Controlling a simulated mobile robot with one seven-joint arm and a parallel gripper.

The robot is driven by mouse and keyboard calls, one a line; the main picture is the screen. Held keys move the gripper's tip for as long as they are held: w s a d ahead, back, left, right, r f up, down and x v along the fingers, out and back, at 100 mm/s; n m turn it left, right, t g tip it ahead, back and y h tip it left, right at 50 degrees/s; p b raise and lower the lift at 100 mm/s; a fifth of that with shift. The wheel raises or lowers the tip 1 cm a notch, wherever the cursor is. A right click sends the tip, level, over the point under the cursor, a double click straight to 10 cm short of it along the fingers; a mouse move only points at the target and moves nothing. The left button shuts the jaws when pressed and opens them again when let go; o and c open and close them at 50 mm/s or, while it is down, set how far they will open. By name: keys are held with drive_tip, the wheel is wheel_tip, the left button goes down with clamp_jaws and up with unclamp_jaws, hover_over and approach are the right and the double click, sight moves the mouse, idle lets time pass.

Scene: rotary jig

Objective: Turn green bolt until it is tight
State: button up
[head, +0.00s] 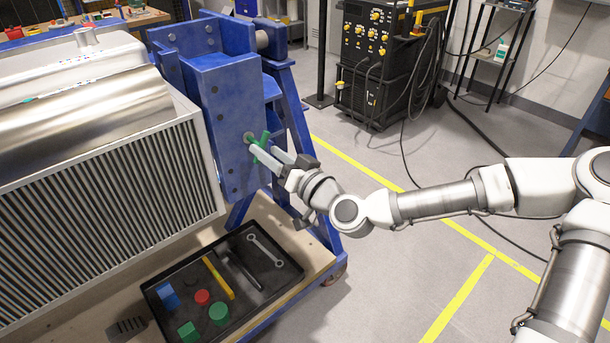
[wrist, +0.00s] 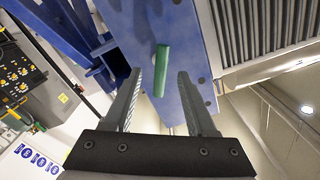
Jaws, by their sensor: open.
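The green bolt (head: 264,139) sticks out from the face of the blue jig plate (head: 232,105). It shows as a green bar in the wrist view (wrist: 161,72). My gripper (head: 262,149) is at the plate, right by the bolt, and its fingers partly cover the bolt in the head view. In the wrist view the two grey fingers of my gripper (wrist: 158,78) stand apart, with the green bar between them. A gap shows on both sides of the bar. I cannot tell how far the bolt is screwed in.
A black tray (head: 168,318) below holds a wrench (head: 265,250), a yellow bar (head: 218,279) and several coloured blocks. A large finned metal unit (head: 110,205) is at the left. A black welding machine (head: 375,60) stands behind.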

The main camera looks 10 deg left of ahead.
drive_tip(key=p+v, duration=1.3)
drive_tip(key=shift+s+d+p, duration=0.15)
drive_tip(key=shift+p, duration=0.15)
drive_tip(key=shift+c, duration=0.4)
